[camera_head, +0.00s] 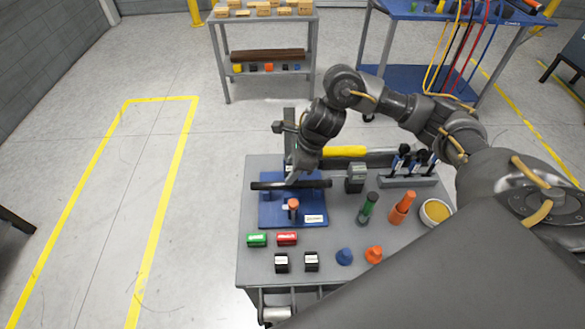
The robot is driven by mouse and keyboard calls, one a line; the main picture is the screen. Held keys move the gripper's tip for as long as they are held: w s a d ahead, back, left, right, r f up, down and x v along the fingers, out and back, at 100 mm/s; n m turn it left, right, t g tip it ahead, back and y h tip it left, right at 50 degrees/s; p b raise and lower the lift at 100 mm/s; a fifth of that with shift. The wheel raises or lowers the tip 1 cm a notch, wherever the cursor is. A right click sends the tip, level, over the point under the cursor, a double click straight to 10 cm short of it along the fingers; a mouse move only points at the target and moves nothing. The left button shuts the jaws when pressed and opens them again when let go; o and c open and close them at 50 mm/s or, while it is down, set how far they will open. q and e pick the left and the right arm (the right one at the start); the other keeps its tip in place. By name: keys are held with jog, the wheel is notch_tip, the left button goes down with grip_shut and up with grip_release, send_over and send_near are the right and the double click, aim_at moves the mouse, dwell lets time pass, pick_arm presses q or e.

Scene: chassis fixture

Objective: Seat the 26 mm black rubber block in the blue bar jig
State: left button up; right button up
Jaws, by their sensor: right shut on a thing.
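The blue bar jig (268,215) is a blue plate near the table's left side, with an orange-topped knob (293,204) on it. A long dark bar (318,184) lies across its back part. My right gripper (292,179) is at the middle of this bar and appears shut on it; the fingertips are small and partly hidden. Two black blocks with white labels, the left one (282,263) and the right one (311,262), stand apart on the table in front of the jig. Their label text is too small to read. My left gripper is not in view.
Green (257,240) and red (287,238) labelled blocks lie just in front of the jig. Blue (344,257) and orange (374,254) pieces, green (368,207) and orange (402,206) upright tools, and a bowl (435,212) stand to the right.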

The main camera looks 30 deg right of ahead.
jog(key=shift+b, duration=0.4)
dwell(0.8)
jog(key=shift+f, duration=0.15)
jog(key=shift+f+b, duration=2.2)
jog(key=shift+b, duration=0.2)
jog(key=o, duration=1.2)
jog(key=shift+o, duration=0.2)
jog(key=shift+r, duration=0.15)
jog(key=shift+p+v, duration=2.35)
jog(key=shift+v, duration=1.05)
